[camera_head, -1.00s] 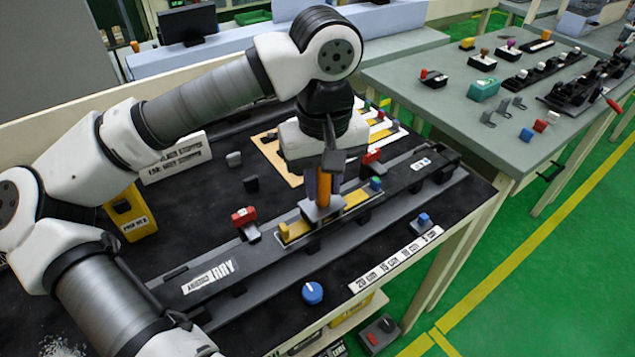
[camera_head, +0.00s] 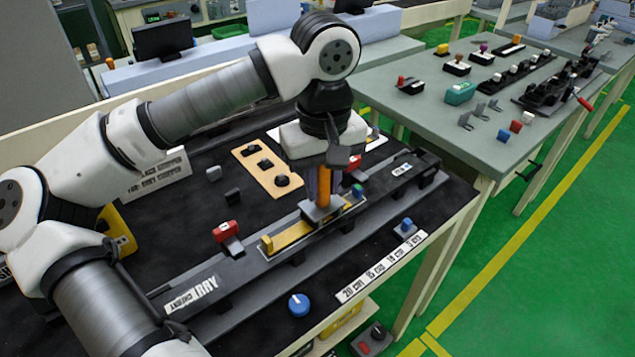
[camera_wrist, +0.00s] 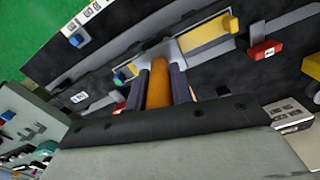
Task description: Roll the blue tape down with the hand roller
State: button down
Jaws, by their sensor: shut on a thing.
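My gripper (camera_head: 323,198) is shut on the orange handle of the hand roller (camera_head: 324,182), which stands upright with a grey lower part over a long yellow strip (camera_head: 292,236). The strip lies on a dark rail, with a yellow block (camera_head: 267,243) at its left end and a small blue-green piece (camera_head: 357,190) at its right. In the wrist view the orange handle (camera_wrist: 159,85) sits between my fingers, and the yellow strip (camera_wrist: 203,38) runs beyond it. I see no clearly blue tape; the roller hides part of the strip. I cannot tell whether the roller touches it.
A blue knob (camera_head: 299,304) and a blue-topped piece (camera_head: 406,226) stand nearer the front edge. A tan board (camera_head: 262,165) lies behind. A grey-green table (camera_head: 455,120) with more parts stands to the right.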

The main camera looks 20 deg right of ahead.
jog(key=shift+w+d+f, duration=0.1)
jog(key=shift+w+d, duration=0.2)
jog(key=shift+d, duration=0.45)
jog(key=shift+w+d+f, duration=0.1)
jog(key=shift+w+d, duration=0.15)
jog(key=shift+d, duration=0.45)
jog(key=shift+r, duration=0.1)
jog(key=shift+s+a+b, duration=0.35)
jog(key=shift+s+a, duration=0.15)
jog(key=shift+a, duration=0.9)
jog(key=shift+s+a+b, duration=0.4)
jog(key=shift+s+a, duration=0.15)
jog(key=shift+a, duration=0.85)
jog(key=shift+s+a+b, duration=0.35)
jog(key=shift+s+a, duration=0.15)
jog(key=shift+a, duration=0.9)
jog(key=shift+r, duration=0.15)
notch_tip(320, 180, up, 8)
jog(key=p, duration=0.5)
